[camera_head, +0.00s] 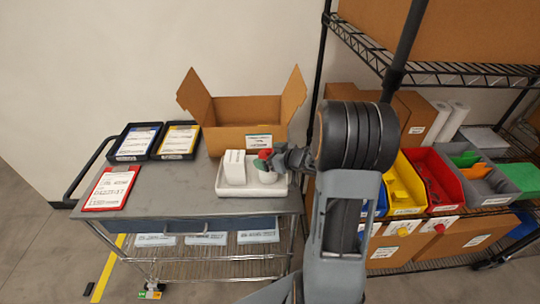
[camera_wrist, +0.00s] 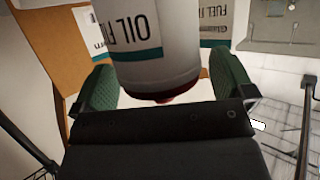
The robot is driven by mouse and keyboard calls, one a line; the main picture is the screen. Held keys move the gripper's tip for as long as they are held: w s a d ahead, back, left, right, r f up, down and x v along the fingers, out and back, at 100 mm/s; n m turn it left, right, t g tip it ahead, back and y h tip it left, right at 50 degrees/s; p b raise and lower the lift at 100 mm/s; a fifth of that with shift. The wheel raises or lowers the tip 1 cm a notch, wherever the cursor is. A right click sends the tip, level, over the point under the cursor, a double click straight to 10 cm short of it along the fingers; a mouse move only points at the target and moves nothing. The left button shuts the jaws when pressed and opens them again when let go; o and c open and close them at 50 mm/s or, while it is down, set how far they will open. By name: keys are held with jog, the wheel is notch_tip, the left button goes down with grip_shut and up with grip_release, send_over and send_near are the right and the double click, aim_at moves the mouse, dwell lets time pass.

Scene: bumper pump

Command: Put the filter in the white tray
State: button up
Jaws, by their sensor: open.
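The white tray (camera_head: 222,190) lies on the cart top in front of the open cardboard box. The filter (camera_wrist: 155,40), a white cylinder marked "OIL F" with a dark red end, is between the green fingers of my gripper (camera_wrist: 162,85). My gripper is open, with a gap at the right finger. In the head view my gripper (camera_head: 266,157) reaches in from the right over the tray, and the filter (camera_head: 268,177) shows white and low at the tray's right part. I cannot tell whether its base touches the tray floor.
A white box (camera_head: 235,167) stands in the tray, left of the filter. The open cardboard box (camera_head: 247,112) is behind. Black trays (camera_head: 135,143) and a red clipboard (camera_head: 108,190) lie left. Coloured bins (camera_head: 403,185) fill the rack on the right. The cart's middle is clear.

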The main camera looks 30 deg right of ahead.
jog(key=shift+s+d+r, duration=0.1)
jog(key=shift+s+r, duration=0.05)
jog(key=shift+r, duration=0.1)
jog(key=s+d+r+m+g+h, duration=0.1)
jog(key=s+r+m+g+h, duration=0.1)
jog(key=s+r+m+h, duration=0.6)
jog(key=s+a+r+n+g+y, duration=0.1)
jog(key=s+a+g, duration=0.4)
jog(key=s+a, duration=0.6)
jog(key=shift+s+a+n+g+y, duration=0.35)
jog(key=shift+s+n+y, duration=0.3)
jog(key=shift+n, duration=0.25)
